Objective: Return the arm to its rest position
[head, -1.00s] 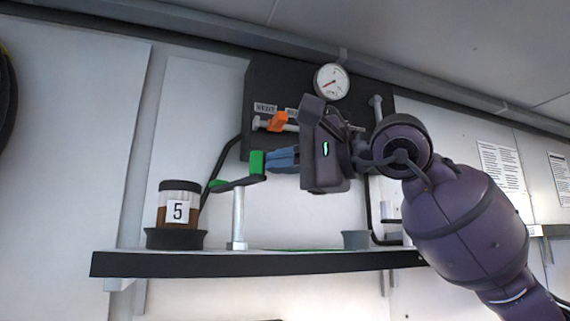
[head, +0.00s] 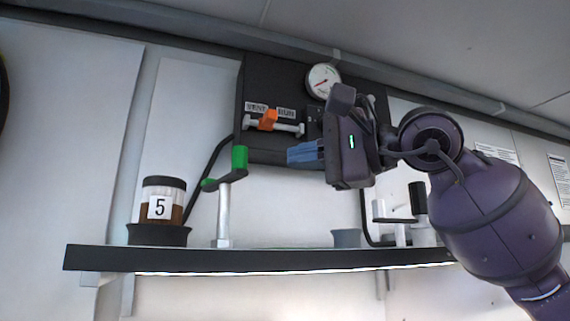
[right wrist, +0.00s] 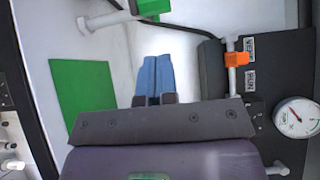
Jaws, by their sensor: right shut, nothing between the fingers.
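My right gripper (head: 303,154) is in front of the dark panel, above the shelf, with its blue fingers pointing left. The fingers are shut together and empty, as the right wrist view (right wrist: 154,80) shows. They touch nothing that I can see. The purple right arm comes in from the right. A green-handled crank (head: 239,157) on a grey post stands on the shelf, left of the fingers and apart from them. The orange lever (head: 268,120) on the panel sits above and left of the fingers, by the labels VENT and RUN. My left gripper is in no view.
The shelf (head: 250,259) runs below the gripper. A jar marked 5 (head: 160,201) stands in a dark holder at its left. A grey cup (head: 346,238) and a black-handled valve (head: 418,198) stand at the right. A gauge (head: 323,80) tops the dark panel (head: 257,88).

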